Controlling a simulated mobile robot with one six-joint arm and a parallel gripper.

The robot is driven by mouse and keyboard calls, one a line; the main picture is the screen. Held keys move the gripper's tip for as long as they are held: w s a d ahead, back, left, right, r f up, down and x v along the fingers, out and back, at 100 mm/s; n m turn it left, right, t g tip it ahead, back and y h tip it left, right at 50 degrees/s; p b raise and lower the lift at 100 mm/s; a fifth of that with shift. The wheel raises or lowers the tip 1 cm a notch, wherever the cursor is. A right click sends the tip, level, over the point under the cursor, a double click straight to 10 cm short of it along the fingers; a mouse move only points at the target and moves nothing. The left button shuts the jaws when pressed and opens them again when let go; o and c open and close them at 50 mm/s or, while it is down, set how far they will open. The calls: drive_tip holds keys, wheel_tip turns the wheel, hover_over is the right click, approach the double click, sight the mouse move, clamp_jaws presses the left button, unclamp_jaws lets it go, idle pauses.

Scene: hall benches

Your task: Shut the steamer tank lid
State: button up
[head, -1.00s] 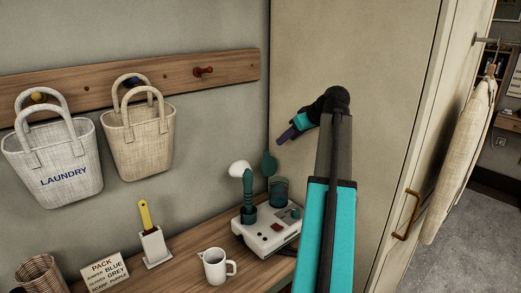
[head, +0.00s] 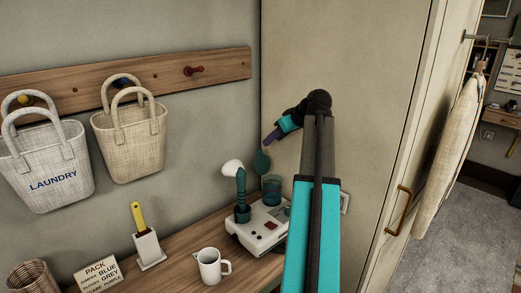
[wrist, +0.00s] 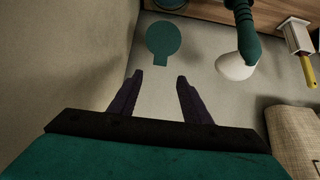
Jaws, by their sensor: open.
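The steamer (head: 262,232) is a white base on the wooden bench, with a teal hose grip and a white head standing at its left. Its teal see-through tank (head: 272,190) is at the back. The round teal lid (head: 261,162) stands open, raised upright over the tank. My gripper (head: 271,139) is above the lid and a little to its right, apart from it. In the wrist view my gripper (wrist: 158,85) is open and empty, and the lid (wrist: 163,42) lies ahead of the fingertips. The tank does not show clearly in the wrist view.
A white mug (head: 210,266) stands in front of the steamer. A yellow-handled brush (head: 138,217) in a white holder and a pack sign (head: 98,274) are to the left. Bags hang from the peg rail (head: 220,68). A tall cabinet (head: 350,80) rises close behind the arm.

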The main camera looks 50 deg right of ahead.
sight(259, 151)
drive_tip(key=shift+p+x, duration=1.55)
drive_tip(key=shift+x, duration=3.85)
